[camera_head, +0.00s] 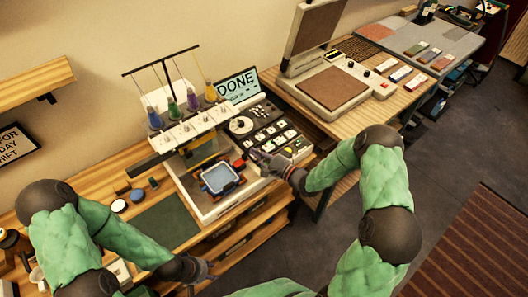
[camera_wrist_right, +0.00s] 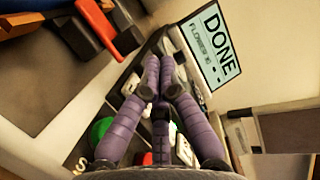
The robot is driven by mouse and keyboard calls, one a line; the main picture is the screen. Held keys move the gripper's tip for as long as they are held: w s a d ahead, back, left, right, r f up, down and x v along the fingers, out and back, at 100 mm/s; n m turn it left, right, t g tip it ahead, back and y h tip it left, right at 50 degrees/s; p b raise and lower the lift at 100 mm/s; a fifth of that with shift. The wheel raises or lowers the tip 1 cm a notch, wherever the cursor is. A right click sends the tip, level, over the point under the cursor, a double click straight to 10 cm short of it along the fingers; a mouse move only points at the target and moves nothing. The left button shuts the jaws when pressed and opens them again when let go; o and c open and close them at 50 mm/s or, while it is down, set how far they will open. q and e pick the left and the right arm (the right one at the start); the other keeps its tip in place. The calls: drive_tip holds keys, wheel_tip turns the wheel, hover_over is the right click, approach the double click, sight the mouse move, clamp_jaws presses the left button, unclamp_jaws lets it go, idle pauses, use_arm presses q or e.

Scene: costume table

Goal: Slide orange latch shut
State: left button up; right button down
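An orange-red piece (camera_head: 240,165), which looks like the latch, sits at the right corner of the blue hoop (camera_head: 222,178) on the embroidery machine. In the right wrist view a red-orange piece (camera_wrist_right: 100,32) lies at the upper left beside a dark blue part. My right gripper (camera_head: 254,156) is just right of the latch, over the machine's control panel side. Its purple fingers (camera_wrist_right: 160,68) come together at the tips with nothing visible between them; contact with the latch is not shown. My left gripper (camera_head: 204,272) is low at the front, near the table edge, its fingers unclear.
The control panel (camera_head: 270,130) has several buttons and a screen (camera_head: 238,86) reading DONE. Thread cones stand behind the hoop. A green mat (camera_head: 160,222) lies left of the machine. A heat press (camera_head: 330,88) stands on the table at the right.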

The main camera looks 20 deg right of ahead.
sight(241, 160)
drive_tip(key=shift+s+a, duration=0.1)
drive_tip(key=shift+a, duration=0.15)
drive_tip(key=shift+s+a, duration=0.2)
drive_tip(key=shift+a, duration=0.35)
drive_tip(key=shift+s+a, duration=0.15)
drive_tip(key=shift+a, duration=0.35)
use_arm(q)
drive_tip(key=shift+r, duration=0.15)
drive_tip(key=shift+d, duration=0.15)
